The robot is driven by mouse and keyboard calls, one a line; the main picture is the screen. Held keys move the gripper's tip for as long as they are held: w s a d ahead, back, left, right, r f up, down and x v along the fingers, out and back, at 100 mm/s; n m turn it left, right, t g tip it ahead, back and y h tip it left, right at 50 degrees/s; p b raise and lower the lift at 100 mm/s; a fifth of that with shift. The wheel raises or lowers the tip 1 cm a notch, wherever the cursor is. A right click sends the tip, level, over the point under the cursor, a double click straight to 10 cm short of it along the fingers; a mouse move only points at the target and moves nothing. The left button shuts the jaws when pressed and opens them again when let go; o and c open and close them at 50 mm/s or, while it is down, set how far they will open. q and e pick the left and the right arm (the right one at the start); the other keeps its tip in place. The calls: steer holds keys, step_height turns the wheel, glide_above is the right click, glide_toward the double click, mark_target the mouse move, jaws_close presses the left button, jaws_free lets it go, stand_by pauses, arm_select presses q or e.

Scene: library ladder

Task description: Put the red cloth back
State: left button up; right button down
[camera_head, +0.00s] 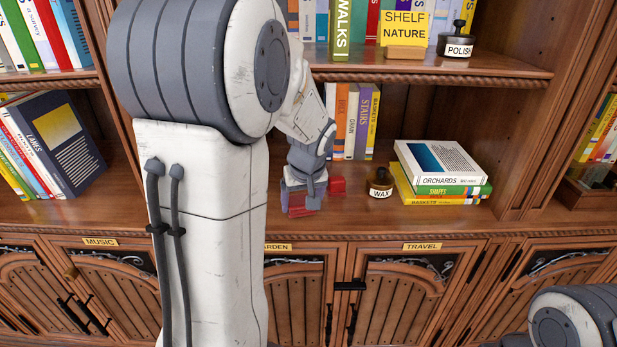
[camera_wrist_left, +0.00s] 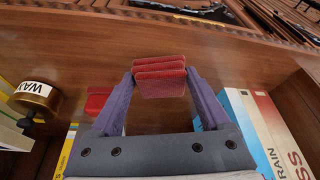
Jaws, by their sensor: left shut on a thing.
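The red cloth (camera_wrist_left: 159,77), a small folded stack of layers, is between the fingertips of my left gripper (camera_wrist_left: 160,84), which is shut on it. In the head view the gripper (camera_head: 303,193) is at the front of the middle shelf, with the cloth (camera_head: 300,208) partly hidden by its fingers. I cannot tell whether the cloth touches the shelf. A second red item (camera_head: 336,184) lies on the shelf just right of the gripper; it also shows in the wrist view (camera_wrist_left: 97,103). My right gripper is out of view.
A wax pot (camera_head: 380,183) stands right of the second red item. A book stack (camera_head: 440,170) lies further right. Upright books (camera_head: 352,122) stand behind the gripper. A polish pot (camera_head: 457,42) is on the shelf above. My left arm hides part of the shelf.

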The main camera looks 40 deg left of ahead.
arm_select(q)
steer(key=w+a, duration=0.1)
steer(key=a, duration=0.1)
steer(key=w+a, duration=0.1)
steer(key=w, duration=0.1)
steer(key=shift+w+a+p, duration=0.2)
steer(key=shift+a+p, duration=0.1)
steer(key=shift+a, duration=0.1)
steer(key=w+a, duration=0.2)
steer(key=a, duration=0.1)
steer(key=shift+w+p, duration=0.25)
steer(key=shift+p, duration=0.15)
steer(key=shift+f, duration=0.75)
steer(key=o, duration=1.3)
steer(key=shift+r, duration=0.1)
